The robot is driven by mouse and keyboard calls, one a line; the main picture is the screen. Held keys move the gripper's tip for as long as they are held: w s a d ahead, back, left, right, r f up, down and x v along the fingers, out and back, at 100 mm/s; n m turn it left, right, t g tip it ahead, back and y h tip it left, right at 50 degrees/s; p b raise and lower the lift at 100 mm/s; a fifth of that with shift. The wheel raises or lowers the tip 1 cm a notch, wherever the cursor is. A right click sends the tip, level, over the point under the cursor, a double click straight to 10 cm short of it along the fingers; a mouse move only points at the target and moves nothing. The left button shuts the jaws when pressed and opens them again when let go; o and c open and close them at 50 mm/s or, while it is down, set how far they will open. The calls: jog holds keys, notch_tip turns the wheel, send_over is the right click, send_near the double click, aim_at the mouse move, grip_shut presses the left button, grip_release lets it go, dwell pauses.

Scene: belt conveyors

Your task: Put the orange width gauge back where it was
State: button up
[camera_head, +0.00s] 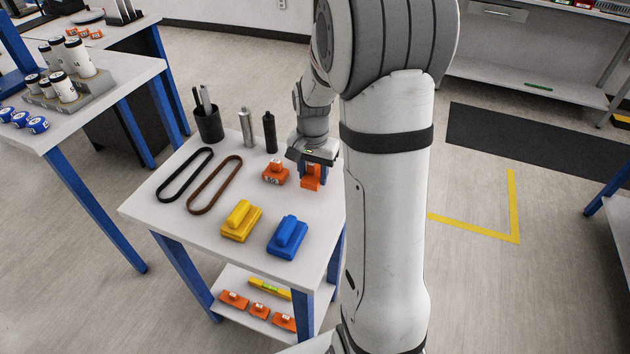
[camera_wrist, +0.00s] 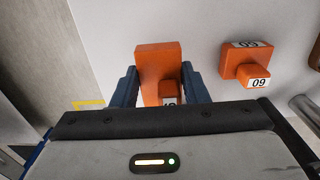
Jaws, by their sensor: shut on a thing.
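My gripper (camera_head: 312,173) points down over the back right part of the white table. It is shut on an orange width gauge (camera_head: 311,184), which shows between the two blue-grey fingers in the wrist view (camera_wrist: 156,62). Its label is mostly hidden there. I cannot tell whether the gauge touches the table. A second orange gauge (camera_head: 275,174) stands on the table just left of the held one, apart from it. In the wrist view this second gauge (camera_wrist: 247,65) lies to the right, and its label reads 60 or 09.
On the white table (camera_head: 155,212) are a yellow block (camera_head: 241,221), a blue block (camera_head: 287,238), a black belt (camera_head: 184,174), a brown belt (camera_head: 215,184), a pen cup (camera_head: 208,125), a silver cylinder (camera_head: 247,128) and a black cylinder (camera_head: 269,132). More orange pieces (camera_head: 234,300) lie on its lower shelf.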

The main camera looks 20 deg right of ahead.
aim_at(314, 176)
jog(key=shift+s+f, duration=0.1)
jog(key=shift+f, duration=1.6)
jog(key=shift+f, duration=0.15)
jog(key=o, duration=1.1)
notch_tip(314, 176, up, 12)
jog(key=shift+r, duration=0.1)
jog(key=s+a+r+n+t, duration=0.1)
jog(key=s+a+n, duration=0.2)
jog(key=s, duration=0.3)
jog(key=s+a+r+n, duration=0.1)
jog(key=s+a+n, duration=0.2)
jog(key=s, duration=0.3)
jog(key=s+a+r+n+t, duration=0.1)
jog(key=s+a+n, duration=0.2)
jog(key=s, duration=0.4)
jog(key=shift+r+t, duration=0.1)
jog(key=shift+t, duration=0.2)
